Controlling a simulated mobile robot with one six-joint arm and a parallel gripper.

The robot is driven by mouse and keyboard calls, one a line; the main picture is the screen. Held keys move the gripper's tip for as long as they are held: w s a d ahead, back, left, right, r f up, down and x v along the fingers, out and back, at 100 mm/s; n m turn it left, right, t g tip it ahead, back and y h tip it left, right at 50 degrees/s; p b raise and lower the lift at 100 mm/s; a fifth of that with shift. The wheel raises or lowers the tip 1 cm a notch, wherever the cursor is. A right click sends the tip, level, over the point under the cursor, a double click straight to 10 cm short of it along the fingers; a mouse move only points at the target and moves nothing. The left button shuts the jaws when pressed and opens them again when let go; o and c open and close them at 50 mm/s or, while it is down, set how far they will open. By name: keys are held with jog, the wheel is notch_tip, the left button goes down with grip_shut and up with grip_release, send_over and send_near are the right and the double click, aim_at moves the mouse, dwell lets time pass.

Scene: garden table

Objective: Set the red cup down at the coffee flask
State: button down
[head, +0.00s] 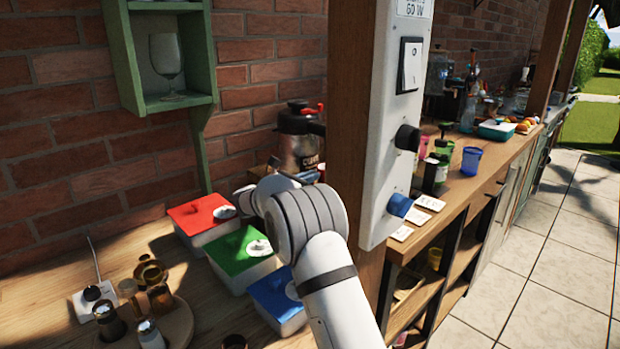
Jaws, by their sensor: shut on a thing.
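The coffee flask (297,150) is a metal flask with a black top, a red lever and dark lettering. It stands upright against the brick wall, left of the wooden post. My gripper (304,176) shows only in part, just past my wrist and in front of the flask's lower part. It is shut, and a small red sliver (321,167) at its right is all I can make out of the red cup. My arm and the post hide the rest of the cup. I cannot tell whether the cup touches the counter.
Red (195,212), green (238,252) and blue (275,292) lidded boxes stand on the counter left of my arm. A round wooden board (178,325) with shakers is at lower left. The wooden post (349,120) and white switch panel (385,150) stand close at the right.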

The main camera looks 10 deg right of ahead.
jog(key=c, duration=1.5)
grip_release()
jog(key=v, duration=1.2)
